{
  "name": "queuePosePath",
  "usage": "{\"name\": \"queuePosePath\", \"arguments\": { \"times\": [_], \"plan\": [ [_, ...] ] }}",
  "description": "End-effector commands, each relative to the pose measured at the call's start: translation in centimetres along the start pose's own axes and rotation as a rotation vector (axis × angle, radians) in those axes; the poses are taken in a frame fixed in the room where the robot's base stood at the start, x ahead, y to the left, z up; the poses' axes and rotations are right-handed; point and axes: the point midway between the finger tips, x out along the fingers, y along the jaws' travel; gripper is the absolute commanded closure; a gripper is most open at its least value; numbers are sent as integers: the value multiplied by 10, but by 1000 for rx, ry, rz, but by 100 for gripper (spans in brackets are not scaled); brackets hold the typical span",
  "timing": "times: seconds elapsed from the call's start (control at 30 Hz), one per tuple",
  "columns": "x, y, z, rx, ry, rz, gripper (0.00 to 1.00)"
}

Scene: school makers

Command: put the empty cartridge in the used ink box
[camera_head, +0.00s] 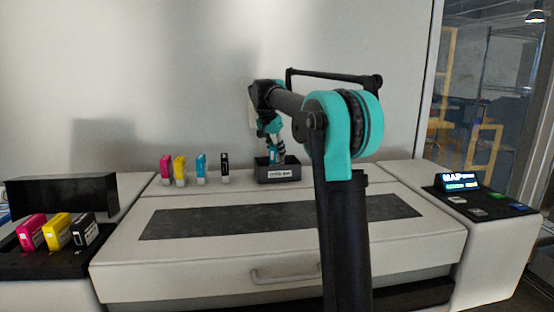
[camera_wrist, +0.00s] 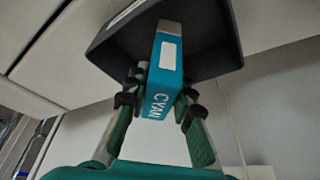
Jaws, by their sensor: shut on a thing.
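My gripper (camera_head: 273,148) is shut on a cyan cartridge, seen in the wrist view (camera_wrist: 163,75) with "CYAN" lettering and a white label. The fingers grip its sides. The used ink box, a small black open box with a white label (camera_head: 278,175), stands on the back of the printer top, directly under my gripper. In the wrist view the box (camera_wrist: 215,45) lies behind the cartridge, whose far end overlaps the box's inside. The cartridge's lower end is hidden in the head view, so I cannot tell whether it touches the box floor.
Magenta (camera_head: 166,169), yellow (camera_head: 180,170), cyan (camera_head: 201,168) and black (camera_head: 225,168) cartridges stand in a row left of the box. An open bay (camera_head: 62,262) at far left holds magenta, yellow and black cartridges. A control panel (camera_head: 485,206) is at right.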

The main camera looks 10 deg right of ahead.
Motion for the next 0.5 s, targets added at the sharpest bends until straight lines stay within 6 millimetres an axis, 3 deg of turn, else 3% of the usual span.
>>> {"name": "queuePosePath", "arguments": {
  "times": [0.2, 0.5],
  "plan": [
    [24, 0, 10, 0, 0, 0, 100],
    [25, 0, 10, 0, 0, 0, 100]
  ]
}}
